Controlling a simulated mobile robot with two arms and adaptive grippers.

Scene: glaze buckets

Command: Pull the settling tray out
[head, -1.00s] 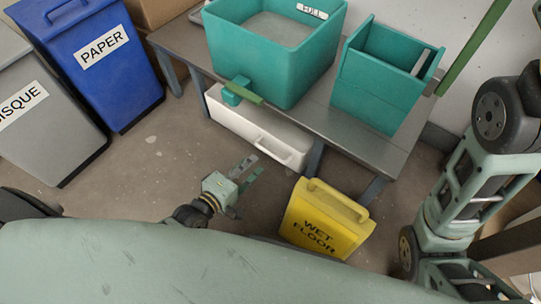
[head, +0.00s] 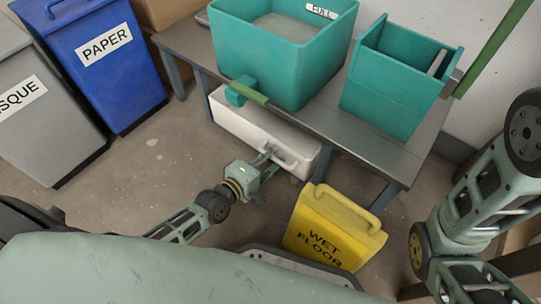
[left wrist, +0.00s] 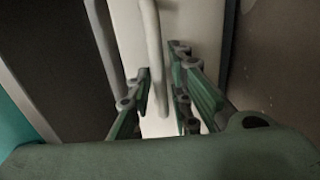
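The settling tray (head: 240,127) is a white box on the floor under the metal table, with a bar handle (head: 284,158) on its front. In the left wrist view the tray's white front (left wrist: 187,20) and its handle (left wrist: 153,40) run upright through the middle. My left gripper (head: 272,157) is at the handle, its fingers partly hard to tell apart in the head view. In the left wrist view the left gripper (left wrist: 161,72) is open, with the handle between its fingers and gaps showing. Whether a finger touches it I cannot tell. My right gripper is out of view.
A yellow wet floor sign (head: 335,228) stands close to the right of my left gripper. A teal bucket marked FULL (head: 275,65) with a tap (head: 243,92) and a second teal bucket (head: 392,90) stand on the table (head: 345,128). Bins are left; floor between is clear.

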